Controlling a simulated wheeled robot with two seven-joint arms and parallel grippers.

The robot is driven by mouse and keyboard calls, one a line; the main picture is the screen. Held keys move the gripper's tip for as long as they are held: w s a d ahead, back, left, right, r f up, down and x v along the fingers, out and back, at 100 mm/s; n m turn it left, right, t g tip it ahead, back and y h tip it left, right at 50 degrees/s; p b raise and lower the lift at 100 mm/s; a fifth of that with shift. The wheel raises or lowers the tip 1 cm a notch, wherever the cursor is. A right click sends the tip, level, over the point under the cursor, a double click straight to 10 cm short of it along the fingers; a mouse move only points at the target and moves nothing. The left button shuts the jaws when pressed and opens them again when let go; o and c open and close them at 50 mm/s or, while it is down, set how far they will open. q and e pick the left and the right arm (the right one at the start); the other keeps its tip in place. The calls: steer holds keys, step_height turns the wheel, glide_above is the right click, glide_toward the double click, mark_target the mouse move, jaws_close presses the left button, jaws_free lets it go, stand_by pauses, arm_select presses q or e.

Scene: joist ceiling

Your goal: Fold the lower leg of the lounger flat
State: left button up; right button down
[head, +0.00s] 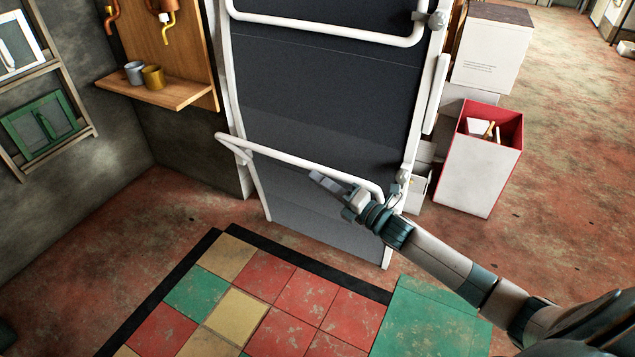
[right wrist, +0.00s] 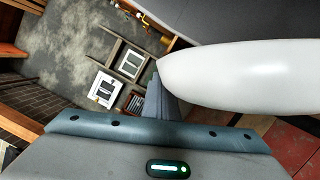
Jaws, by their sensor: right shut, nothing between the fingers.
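The lounger (head: 330,110) stands upright, a dark sheet in a white tube frame. Its lower leg (head: 285,157) is a white tube bar that crosses the lower part of the sheet and appears to stand out from it at a slant. A second white bar (head: 330,30) crosses higher up. My right gripper (head: 325,183) is shut and empty, just below the lower leg in the head view. In the right wrist view a large white tube (right wrist: 240,77) lies right beside the fingers (right wrist: 158,105) and partly covers them. I cannot tell whether they touch. My left gripper is not in view.
A red-lined white bin (head: 475,165) and a white box (head: 490,50) stand right of the lounger. A wooden shelf (head: 155,92) with two cups is at the left. Coloured floor tiles (head: 270,275) with a black border lie in front.

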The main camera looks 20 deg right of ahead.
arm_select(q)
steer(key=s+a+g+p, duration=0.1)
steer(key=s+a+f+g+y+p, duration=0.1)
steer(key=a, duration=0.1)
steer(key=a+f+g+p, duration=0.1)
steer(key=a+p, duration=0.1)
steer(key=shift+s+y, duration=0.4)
arm_select(e)
steer(key=w+d+r+m, duration=0.4)
steer(key=w+d+r, duration=0.1)
steer(key=d, duration=0.3)
steer(key=shift+w+d+r+g+h, duration=0.2)
steer(key=shift+w+g+h, duration=0.1)
steer(key=shift+w, duration=0.4)
steer(key=shift+a, duration=0.15)
